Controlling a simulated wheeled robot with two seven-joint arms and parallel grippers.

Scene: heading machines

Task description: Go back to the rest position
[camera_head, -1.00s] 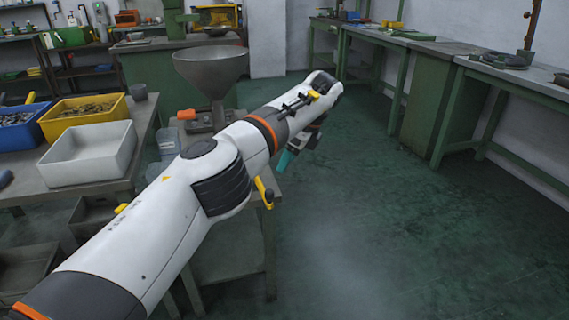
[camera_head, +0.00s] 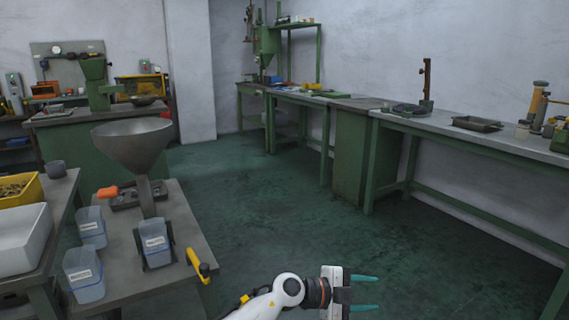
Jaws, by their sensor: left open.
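My left gripper (camera_head: 365,293) is at the bottom of the head view, right of centre. Its two teal fingers point right and stand apart, with nothing between them. It hangs over open floor, to the right of the small grey table (camera_head: 190,225), apart from it. My left arm comes in from the bottom edge. My right gripper does not show.
On the small table stand a metal funnel (camera_head: 133,141) and several clear blue labelled containers (camera_head: 156,245). A white bin (camera_head: 22,240) and a yellow bin (camera_head: 20,188) are at left. Green workbenches (camera_head: 470,143) line the right wall. The green floor (camera_head: 270,190) between is free.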

